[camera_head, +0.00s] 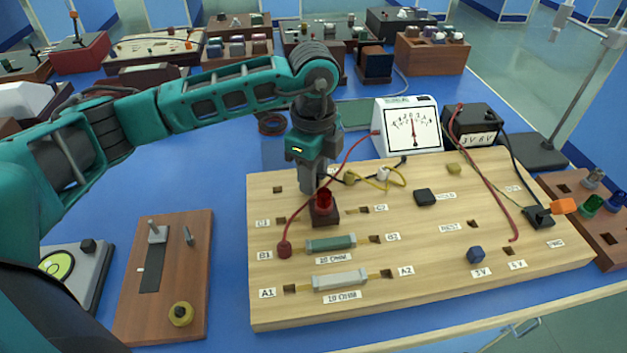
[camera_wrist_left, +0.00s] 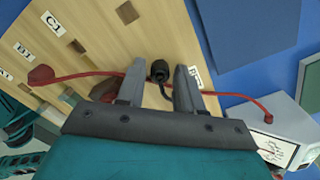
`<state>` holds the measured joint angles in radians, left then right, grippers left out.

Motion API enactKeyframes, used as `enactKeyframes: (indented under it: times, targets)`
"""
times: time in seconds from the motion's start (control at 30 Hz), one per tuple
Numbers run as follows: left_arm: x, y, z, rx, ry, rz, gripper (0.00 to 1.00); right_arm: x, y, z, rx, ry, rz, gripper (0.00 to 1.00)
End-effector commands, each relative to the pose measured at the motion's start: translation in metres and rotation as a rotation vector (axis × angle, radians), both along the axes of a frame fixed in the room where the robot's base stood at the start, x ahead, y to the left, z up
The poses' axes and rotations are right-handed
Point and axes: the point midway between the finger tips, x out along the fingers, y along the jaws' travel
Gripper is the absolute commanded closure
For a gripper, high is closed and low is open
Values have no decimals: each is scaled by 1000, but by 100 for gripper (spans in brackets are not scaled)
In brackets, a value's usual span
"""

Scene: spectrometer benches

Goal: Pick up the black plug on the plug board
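The black plug (camera_wrist_left: 160,70) shows in the left wrist view, with a dark cable running from it toward my palm. My left gripper (camera_wrist_left: 160,78) is open, with one finger on each side of the plug; I cannot tell whether either finger touches it. In the head view my left gripper (camera_head: 318,188) points down over the back left of the wooden plug board (camera_head: 300,312). There the plug is not seen and seems hidden by the gripper. A red plug (camera_head: 284,249) sits near B1; it also shows in the left wrist view (camera_wrist_left: 40,75). My right gripper is not in view.
A red lead runs from the B1 plug past my gripper to the white meter (camera_head: 412,132). A red-topped brown block (camera_head: 324,213) stands close to my gripper. Two resistors (camera_head: 331,243) lie in front. A black power box (camera_head: 474,126) stands behind the board.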

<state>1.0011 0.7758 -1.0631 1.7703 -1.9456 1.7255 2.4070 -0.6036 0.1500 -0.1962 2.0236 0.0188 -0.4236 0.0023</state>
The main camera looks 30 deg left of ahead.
Motion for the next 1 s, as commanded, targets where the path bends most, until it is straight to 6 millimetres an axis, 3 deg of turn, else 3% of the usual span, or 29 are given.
enactKeyframes:
  times: [0.37, 0.77, 1.0]
  targets:
    - [0, 0, 0, 0, 0, 0, 100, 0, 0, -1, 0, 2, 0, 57]
    - [0, 0, 4, 0, -1, 0, 100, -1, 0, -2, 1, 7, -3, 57]
    - [1, 0, 32, -1, -4, -1, 100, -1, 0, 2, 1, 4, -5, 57]
